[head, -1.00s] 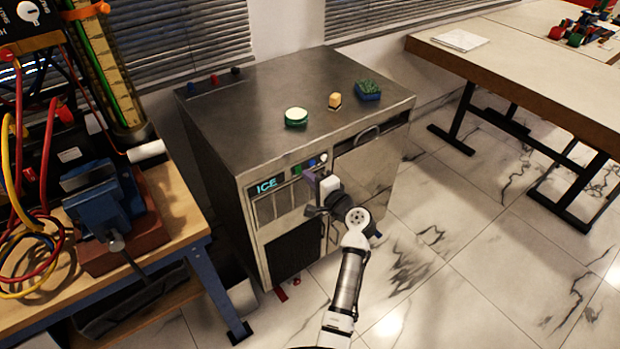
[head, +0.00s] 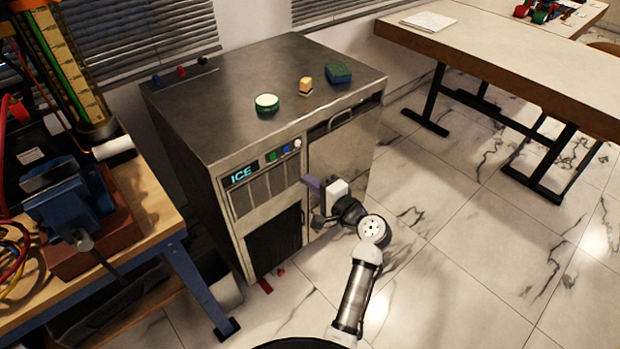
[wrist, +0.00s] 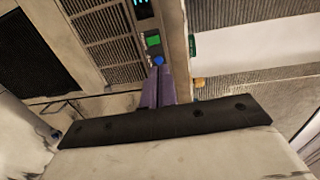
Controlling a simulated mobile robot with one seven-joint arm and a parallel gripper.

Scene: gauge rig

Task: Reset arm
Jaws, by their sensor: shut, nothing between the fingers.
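My gripper (head: 311,184) has purple fingers and is in front of the ice machine (head: 265,85), below and right of its button row. The fingers are shut together with nothing between them. The gripper also shows in the wrist view (wrist: 158,82), its fingers pointing toward the machine's panel near a green button (wrist: 153,40) and a blue button (wrist: 158,60). Whether the fingertips touch the machine cannot be told. My arm is bent, reaching up from the lower middle of the head view.
A workbench with a blue vise (head: 70,205) stands left. A long table (head: 480,60) stands right. The marble floor between is clear.

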